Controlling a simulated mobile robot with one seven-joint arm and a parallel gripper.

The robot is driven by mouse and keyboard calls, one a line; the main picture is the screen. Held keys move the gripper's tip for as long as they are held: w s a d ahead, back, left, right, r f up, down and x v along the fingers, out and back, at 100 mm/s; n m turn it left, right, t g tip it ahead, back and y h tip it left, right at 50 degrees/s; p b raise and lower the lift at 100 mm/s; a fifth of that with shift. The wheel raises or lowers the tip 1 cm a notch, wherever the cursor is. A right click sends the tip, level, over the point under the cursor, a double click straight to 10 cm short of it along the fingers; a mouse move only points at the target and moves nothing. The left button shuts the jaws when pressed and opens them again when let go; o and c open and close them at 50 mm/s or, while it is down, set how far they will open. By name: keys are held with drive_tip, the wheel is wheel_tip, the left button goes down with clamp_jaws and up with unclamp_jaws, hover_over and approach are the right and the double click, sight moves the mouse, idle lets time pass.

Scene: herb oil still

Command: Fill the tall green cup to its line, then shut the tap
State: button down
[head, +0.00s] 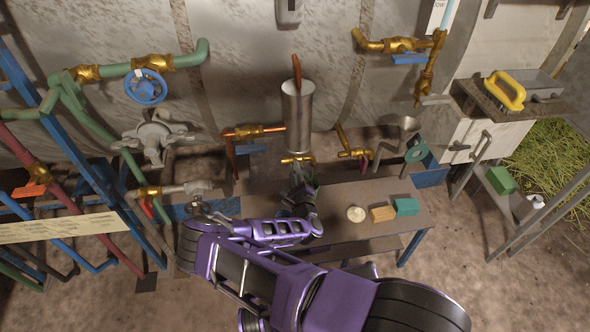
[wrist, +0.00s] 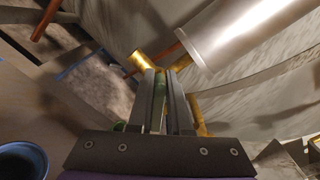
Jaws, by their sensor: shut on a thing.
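A steel cylinder (head: 298,118) hangs over the bench, with a brass tap (head: 298,160) at its bottom. The tap also shows in the wrist view (wrist: 143,61), just beyond my fingertips. My gripper (head: 303,180) is at the tap; in the wrist view its fingers (wrist: 165,88) are close together on a narrow green piece that looks like the tap's lever (wrist: 160,90).
A dark blue cup (wrist: 20,160) stands at the lower left of the wrist view. On the bench (head: 345,228) are a pale round disc (head: 356,214), a tan block (head: 383,213) and a teal block (head: 406,206). Pipes with valves crowd the left.

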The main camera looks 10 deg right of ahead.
drive_tip(key=shift+d+f, duration=0.1)
drive_tip(key=c, duration=0.8)
unclamp_jaws()
drive_tip(key=shift+c, duration=0.2)
drive_tip(key=shift+s, duration=0.1)
drive_tip(key=s+p, duration=0.1)
drive_tip(key=s, duration=1.6)
drive_tip(key=shift+s, duration=0.15)
idle(0.5)
